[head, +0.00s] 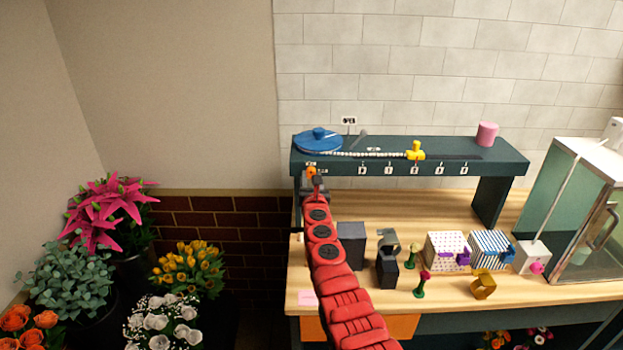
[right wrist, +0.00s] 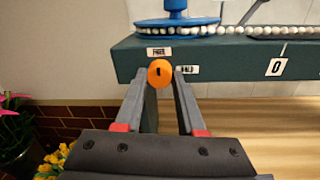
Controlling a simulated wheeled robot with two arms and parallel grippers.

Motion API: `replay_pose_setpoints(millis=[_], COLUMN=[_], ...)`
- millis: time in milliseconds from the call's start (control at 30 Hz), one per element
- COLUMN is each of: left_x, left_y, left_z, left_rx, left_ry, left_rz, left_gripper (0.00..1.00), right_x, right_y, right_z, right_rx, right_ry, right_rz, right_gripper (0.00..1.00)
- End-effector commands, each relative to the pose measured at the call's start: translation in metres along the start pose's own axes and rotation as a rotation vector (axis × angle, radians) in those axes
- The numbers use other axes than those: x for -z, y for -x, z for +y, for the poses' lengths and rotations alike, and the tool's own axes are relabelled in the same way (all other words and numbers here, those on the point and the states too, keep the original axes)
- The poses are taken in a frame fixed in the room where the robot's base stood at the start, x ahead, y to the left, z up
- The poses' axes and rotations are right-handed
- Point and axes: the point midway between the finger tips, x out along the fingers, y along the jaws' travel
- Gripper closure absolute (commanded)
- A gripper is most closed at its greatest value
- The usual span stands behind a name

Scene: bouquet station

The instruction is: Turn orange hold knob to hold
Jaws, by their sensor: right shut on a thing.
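The orange hold knob (head: 311,171) sits on the front face of the dark green shelf (head: 480,157), at its left end. In the right wrist view the orange knob (right wrist: 158,73) shows a short dark mark, close to upright. A white label, apparently "FREE" (right wrist: 160,52), is above it, and one that seems to read "HOLD" (right wrist: 188,70) is to its right. My right gripper (right wrist: 160,76) has its fingertips on either side of the knob and is shut on it. It also shows in the head view (head: 316,182). My left gripper is not in view.
A blue wheel (head: 318,142) with a white bead strand and a yellow slider (head: 416,151) are on the shelf. A pink cylinder (head: 486,134) stands at its right. Boxes and flowers stand on the wooden bench (head: 420,310); a glass cabinet (head: 590,210) is at the right.

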Motion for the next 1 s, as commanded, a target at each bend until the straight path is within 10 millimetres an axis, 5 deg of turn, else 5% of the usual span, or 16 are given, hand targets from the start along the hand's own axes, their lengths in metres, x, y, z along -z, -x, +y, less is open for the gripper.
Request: replay_pose_setpoints(millis=[467,1000], left_x=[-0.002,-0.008], left_y=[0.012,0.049], left_z=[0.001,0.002], left_rx=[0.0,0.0], left_ry=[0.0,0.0], left_rz=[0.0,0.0], left_gripper=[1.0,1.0], right_x=[0.002,0.004], right_y=[0.0,0.0], right_z=[0.0,0.0], right_rx=[-0.002,-0.009], right_ry=[-0.146,-0.64], right_rz=[-0.011,-0.042], right_gripper=[1.0,1.0])
